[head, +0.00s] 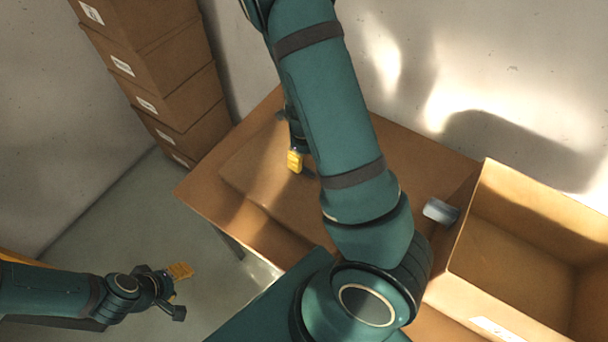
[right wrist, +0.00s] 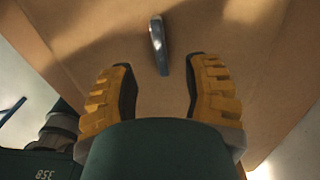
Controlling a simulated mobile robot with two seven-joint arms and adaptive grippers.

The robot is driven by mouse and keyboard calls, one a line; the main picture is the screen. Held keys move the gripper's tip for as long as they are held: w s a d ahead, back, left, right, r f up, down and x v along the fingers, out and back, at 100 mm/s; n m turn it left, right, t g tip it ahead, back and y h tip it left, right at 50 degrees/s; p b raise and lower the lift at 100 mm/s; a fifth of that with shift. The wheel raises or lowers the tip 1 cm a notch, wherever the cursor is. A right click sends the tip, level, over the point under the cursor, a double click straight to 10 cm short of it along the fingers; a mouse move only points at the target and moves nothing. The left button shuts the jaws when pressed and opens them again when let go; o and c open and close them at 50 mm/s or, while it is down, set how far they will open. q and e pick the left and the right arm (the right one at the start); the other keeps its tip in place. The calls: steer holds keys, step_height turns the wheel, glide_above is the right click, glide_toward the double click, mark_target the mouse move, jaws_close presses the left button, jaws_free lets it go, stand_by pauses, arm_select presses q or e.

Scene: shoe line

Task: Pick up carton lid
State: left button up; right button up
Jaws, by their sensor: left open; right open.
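The carton lid (head: 252,172) is a flat brown panel lying on the brown table, partly hidden behind my right arm in the head view. In the right wrist view the lid (right wrist: 230,30) fills the background, with a grey upright handle (right wrist: 158,45) on it. My right gripper (head: 295,160) is over the lid, mostly hidden by my arm in the head view. Its yellow-padded fingers (right wrist: 160,85) are open, with the handle ahead of the gap between them and nothing held. My left gripper (head: 180,291) is open and empty, low at the left, away from the table.
An open, empty-looking carton (head: 520,235) stands on the right of the table, with a grey handle (head: 440,211) on its left side. A stack of closed boxes (head: 165,75) stands behind left. The table's left edge (head: 205,195) is bare; floor is free beyond it.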

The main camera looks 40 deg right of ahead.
mark_target(304, 167)
steer(key=shift+w+f+b, duration=0.1)
steer(key=shift+f+b, duration=1.35)
steer(key=shift+f, duration=1.25)
jaws_close()
